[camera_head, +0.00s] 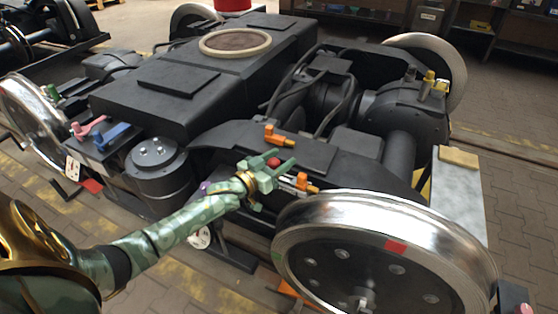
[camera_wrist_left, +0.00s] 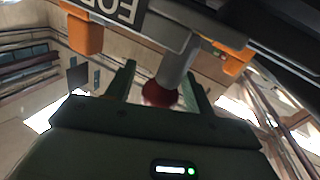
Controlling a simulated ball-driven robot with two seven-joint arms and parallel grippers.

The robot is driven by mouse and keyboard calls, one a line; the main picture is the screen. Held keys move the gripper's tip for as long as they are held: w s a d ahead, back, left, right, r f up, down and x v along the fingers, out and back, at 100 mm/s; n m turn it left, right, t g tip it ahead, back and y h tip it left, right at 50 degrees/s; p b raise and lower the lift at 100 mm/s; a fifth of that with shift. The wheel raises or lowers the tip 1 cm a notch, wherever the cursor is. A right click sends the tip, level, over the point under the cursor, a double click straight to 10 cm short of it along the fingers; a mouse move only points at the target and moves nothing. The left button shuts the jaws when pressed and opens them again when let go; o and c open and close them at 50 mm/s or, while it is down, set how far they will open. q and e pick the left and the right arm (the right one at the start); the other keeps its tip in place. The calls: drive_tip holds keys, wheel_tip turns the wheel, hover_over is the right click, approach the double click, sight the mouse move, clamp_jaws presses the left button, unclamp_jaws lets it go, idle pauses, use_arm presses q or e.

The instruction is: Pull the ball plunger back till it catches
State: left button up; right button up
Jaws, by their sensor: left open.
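The ball plunger shows as a dark red ball (camera_wrist_left: 158,95) on the end of a grey rod (camera_wrist_left: 178,60) in the left wrist view. In the head view its red ball (camera_head: 273,162) is at the side of the black bogie frame. My left gripper (camera_head: 274,172) is green and open, reaching in from the left. Its fingers (camera_wrist_left: 160,86) stand on either side of the ball, with gaps visible in the wrist view. I cannot tell whether either finger touches it. The plunger's base is partly hidden. My right gripper is not in view.
A large steel wheel (camera_head: 385,255) with a red mark stands close to the right of my gripper. Orange fittings (camera_head: 276,137) sit above on the frame. Pink (camera_head: 88,128) and blue (camera_head: 112,137) levers stand at the left. A pale block (camera_head: 458,190) is at the right.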

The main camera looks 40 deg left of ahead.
use_arm(q)
clamp_jaws()
drive_tip(key=a, duration=0.2)
drive_tip(key=s+a, duration=0.1)
drive_tip(key=a, duration=0.4)
drive_tip(key=shift+s+a, duration=0.2)
drive_tip(key=shift+s, duration=0.2)
unclamp_jaws()
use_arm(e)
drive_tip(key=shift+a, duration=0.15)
use_arm(q)
drive_tip(key=shift+s+p, duration=0.2)
drive_tip(key=shift+p, duration=0.1)
drive_tip(key=s+a+p, duration=0.1)
drive_tip(key=s+p, duration=0.5)
drive_tip(key=s, duration=1)
drive_tip(key=shift+a, duration=0.35)
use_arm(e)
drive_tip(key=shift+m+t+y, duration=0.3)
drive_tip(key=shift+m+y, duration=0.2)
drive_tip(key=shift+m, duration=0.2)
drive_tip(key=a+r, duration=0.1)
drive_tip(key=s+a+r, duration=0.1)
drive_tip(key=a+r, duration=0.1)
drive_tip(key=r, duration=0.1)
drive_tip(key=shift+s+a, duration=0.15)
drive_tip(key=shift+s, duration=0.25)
